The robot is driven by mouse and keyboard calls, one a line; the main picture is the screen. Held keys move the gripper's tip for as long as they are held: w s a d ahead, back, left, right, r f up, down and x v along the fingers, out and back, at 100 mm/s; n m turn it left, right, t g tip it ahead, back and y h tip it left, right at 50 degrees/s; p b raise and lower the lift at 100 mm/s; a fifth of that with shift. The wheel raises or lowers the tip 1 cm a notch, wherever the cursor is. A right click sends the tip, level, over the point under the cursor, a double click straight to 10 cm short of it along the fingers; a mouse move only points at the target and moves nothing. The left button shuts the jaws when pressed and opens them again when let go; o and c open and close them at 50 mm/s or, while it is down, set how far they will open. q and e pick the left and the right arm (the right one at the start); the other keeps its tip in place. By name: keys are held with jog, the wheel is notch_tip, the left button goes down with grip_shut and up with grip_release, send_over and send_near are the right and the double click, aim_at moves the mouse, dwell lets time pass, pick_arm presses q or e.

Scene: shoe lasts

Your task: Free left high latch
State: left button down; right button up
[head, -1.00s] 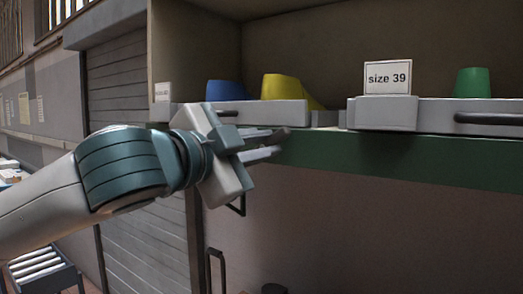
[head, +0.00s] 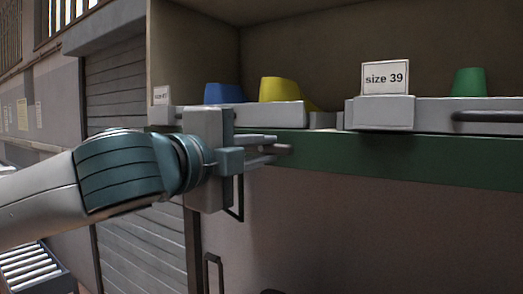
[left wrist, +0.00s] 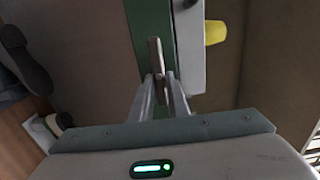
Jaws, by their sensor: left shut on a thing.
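The high latch is a small grey-brown bar (left wrist: 155,55) on the green shelf edge (left wrist: 150,20) in the left wrist view. My left gripper (left wrist: 161,88) is shut on the latch's near end, with a finger on each side. In the head view my left gripper (head: 276,147) reaches in from the left, level with the green rail (head: 400,160), below the trays. Only the dark tip of the latch (head: 289,149) shows there past the fingers. The latch's pivot is hard to make out. My right gripper is not in view.
Above the rail sit a left grey tray (head: 270,115) with a blue last (head: 224,93) and a yellow last (head: 281,89), and a right tray (head: 380,113) with a "size 39" card (head: 385,78) and a green last (head: 469,82). Black handles (head: 240,200) hang below.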

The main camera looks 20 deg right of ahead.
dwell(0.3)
pick_arm(q)
jog(key=c, duration=1.7)
grip_release()
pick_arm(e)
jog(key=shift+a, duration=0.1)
pick_arm(q)
jog(key=shift+s+a, duration=0.1)
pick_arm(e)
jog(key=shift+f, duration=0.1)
